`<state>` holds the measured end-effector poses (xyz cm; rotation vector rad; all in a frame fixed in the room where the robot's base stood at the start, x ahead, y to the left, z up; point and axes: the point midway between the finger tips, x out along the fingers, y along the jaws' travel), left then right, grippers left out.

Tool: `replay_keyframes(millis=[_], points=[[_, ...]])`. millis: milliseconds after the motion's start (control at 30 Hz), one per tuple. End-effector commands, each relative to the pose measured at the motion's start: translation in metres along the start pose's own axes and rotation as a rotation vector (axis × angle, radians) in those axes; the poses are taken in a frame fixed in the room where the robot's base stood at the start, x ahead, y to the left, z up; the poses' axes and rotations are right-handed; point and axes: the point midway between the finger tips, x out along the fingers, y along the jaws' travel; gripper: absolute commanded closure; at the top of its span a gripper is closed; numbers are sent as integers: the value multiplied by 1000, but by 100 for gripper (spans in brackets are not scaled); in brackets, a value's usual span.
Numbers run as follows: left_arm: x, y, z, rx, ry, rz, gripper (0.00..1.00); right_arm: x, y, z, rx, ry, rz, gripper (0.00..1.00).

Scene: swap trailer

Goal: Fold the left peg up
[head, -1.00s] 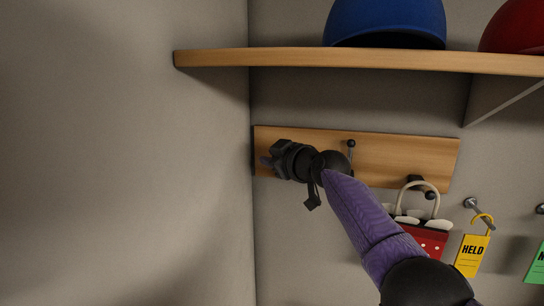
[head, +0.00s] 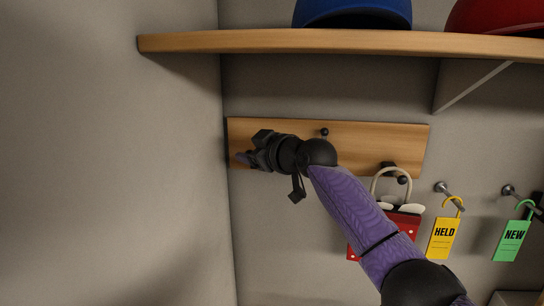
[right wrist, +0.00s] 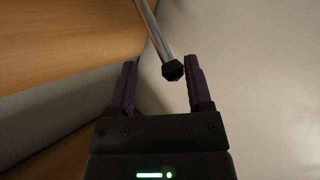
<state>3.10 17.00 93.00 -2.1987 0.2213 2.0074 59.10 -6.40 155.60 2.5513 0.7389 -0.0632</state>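A wooden peg board (head: 375,140) is fixed to the wall under the shelf. My right gripper (head: 245,158) is at the board's left end and hides part of it. In the right wrist view my right gripper (right wrist: 158,88) is open, with its two purple fingers apart. A metal peg (right wrist: 158,35) with a black tip reaches down between the fingertips, closer to the right finger; I cannot tell whether they touch. In the head view this peg is hidden by my gripper. Another peg's dark knob (head: 324,132) shows above my wrist. My left gripper is out of view.
A red bag (head: 402,222) with a pale handle hangs at the board's right peg (head: 403,180). A yellow HELD tag (head: 443,240) and a green NEW tag (head: 512,240) hang further right. A wooden shelf (head: 250,42) with a blue bowl-like object (head: 350,14) and a red one (head: 500,18) is above. The side wall (head: 100,170) is close on the left.

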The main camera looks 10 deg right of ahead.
Motion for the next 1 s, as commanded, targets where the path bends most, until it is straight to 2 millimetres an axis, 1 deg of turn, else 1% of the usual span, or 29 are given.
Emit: replay_keyframes(millis=[33, 433, 567, 800, 867, 900, 967, 1000], points=[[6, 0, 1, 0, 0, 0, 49, -6, 0, 2, -2, 3, 1, 36], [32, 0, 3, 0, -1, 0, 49, -64, 0, 2, 0, 1, 2, 36], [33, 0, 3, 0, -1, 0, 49, -72, 0, 1, 0, 0, 1, 36], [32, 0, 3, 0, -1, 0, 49, -72, 0, 0, 1, -1, 0, 36], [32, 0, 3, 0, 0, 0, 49, -70, -7, 9, 8, -16, -11, 36], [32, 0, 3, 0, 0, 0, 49, -67, -18, 22, 18, -39, -26, 36], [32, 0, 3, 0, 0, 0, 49, -63, -46, 54, 47, -99, -62, 36], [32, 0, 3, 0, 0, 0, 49, -63, -70, 82, 74, -153, -89, 36]])
